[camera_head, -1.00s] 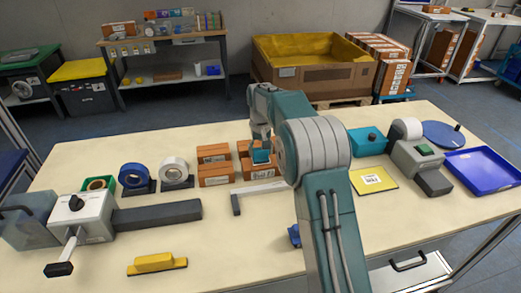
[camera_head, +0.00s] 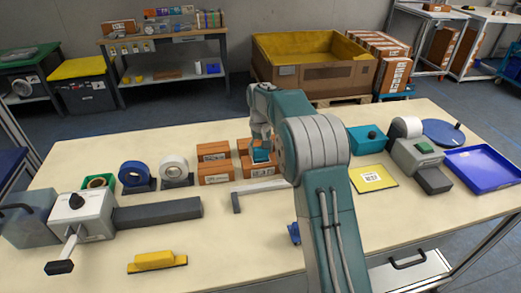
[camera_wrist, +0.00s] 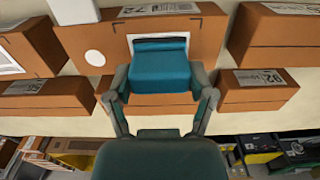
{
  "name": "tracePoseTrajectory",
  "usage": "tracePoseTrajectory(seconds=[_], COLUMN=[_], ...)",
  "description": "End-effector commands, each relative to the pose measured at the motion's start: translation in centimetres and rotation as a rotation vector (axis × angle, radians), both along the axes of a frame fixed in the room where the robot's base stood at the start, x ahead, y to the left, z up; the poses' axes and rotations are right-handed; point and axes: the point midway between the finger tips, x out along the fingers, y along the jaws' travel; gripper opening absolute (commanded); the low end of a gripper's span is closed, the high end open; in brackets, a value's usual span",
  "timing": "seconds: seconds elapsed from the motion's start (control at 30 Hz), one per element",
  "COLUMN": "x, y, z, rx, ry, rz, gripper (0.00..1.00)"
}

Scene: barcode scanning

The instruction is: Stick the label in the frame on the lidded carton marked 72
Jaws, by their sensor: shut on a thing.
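My gripper (camera_wrist: 161,97) is shut on a teal block-shaped tool (camera_wrist: 160,68), with one finger on each side. The carton marked 72 (camera_wrist: 75,46) lies right behind the tool in the wrist view, with its printed label (camera_wrist: 160,8) at the top edge. In the head view my gripper (camera_head: 261,142) holds the tool (camera_head: 260,155) over the front right carton (camera_head: 262,170).
Other cartons stand close by, one marked 92 (camera_wrist: 258,92) among them. Tape rolls (camera_head: 134,174) stand left of the cartons. A grey L-shaped bar (camera_head: 237,201) lies in front. A yellow pad (camera_head: 374,178) and a blue tray (camera_head: 483,165) lie right. The front middle table is mostly clear.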

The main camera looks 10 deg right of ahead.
Motion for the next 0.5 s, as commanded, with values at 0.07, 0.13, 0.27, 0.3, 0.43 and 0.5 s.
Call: tracePoseTrajectory(seconds=[0.07, 0.13, 0.27, 0.3, 0.43, 0.5], x=[0.0, 0.0, 0.0, 0.0, 0.0, 0.0], y=[0.0, 0.0, 0.0, 0.0, 0.0, 0.0], z=[0.1, 0.6, 1.6, 1.9, 2.8, 3.2], rx=[0.000, 0.000, 0.000, 0.000, 0.000, 0.000], ry=[0.003, 0.002, 0.000, 0.000, 0.000, 0.001], rz=[0.000, 0.000, 0.000, 0.000, 0.000, 0.000], gripper=[0.17, 0.17, 0.17, 0.17, 0.17, 0.17])
